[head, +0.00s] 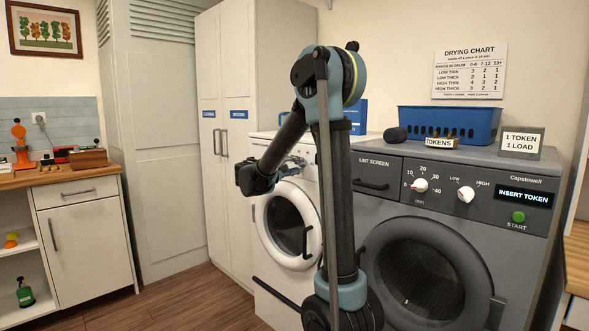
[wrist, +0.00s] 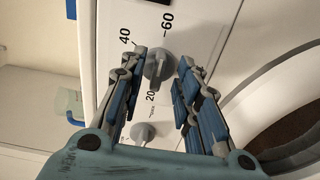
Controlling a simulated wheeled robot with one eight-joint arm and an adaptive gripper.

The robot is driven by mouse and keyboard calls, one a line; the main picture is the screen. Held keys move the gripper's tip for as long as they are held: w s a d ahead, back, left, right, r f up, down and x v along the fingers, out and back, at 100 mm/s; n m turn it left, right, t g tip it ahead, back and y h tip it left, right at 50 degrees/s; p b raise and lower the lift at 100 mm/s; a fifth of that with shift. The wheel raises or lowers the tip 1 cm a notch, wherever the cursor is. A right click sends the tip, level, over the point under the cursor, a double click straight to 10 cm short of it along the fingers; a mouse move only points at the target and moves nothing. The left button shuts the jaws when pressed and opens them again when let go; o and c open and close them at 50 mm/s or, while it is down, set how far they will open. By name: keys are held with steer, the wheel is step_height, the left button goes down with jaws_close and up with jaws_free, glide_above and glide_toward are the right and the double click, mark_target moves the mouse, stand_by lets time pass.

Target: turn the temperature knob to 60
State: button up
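The temperature knob (wrist: 157,64) is a grey dial on the white washer's (head: 287,224) front panel. In the wrist view, the marks 20, 40 and 60 stand around it. Its ridge seems to lie roughly along the line between 20 and 60; I cannot tell which end is the pointer. My gripper (wrist: 163,62) is open, with blue-padded fingers on either side of the knob and the left fingertip very close to it. Whether it touches is unclear. In the head view my gripper (head: 291,164) is at the washer's panel, and the knob is hidden there.
A second grey knob (wrist: 142,132) sits lower in the wrist view, near the left finger. The grey dryer (head: 457,185) stands right of the washer, with a blue basket (head: 470,122) on top. A tall white cabinet (head: 223,80) stands behind. Wooden floor (head: 175,309) is clear at left.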

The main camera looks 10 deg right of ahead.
steer(key=v, duration=1.2)
steer(key=shift+w+f, duration=0.1)
steer(key=s+d+f+m+g+y, duration=0.1)
steer(key=s+d+f+g+y, duration=0.2)
steer(key=s+d+f, duration=0.35)
steer(key=s+d+f+m+g+y, duration=0.1)
steer(key=s+d+f+g+y, duration=0.2)
steer(key=s+d, duration=0.6)
steer(key=s+a+f+m+g+y, duration=0.1)
steer(key=s+f+y, duration=0.3)
steer(key=s+f, duration=0.4)
steer(key=s+a+f+m+g+y, duration=0.1)
steer(key=s+a+f+m+y, duration=0.2)
steer(key=s+f, duration=0.5)
steer(key=s+a+y, duration=0.1)
steer(key=s, duration=0.4)
steer(key=shift+s+a+f+m+y, duration=0.2)
steer(key=shift+f+m+y, duration=0.1)
steer(key=shift+f+m, duration=0.1)
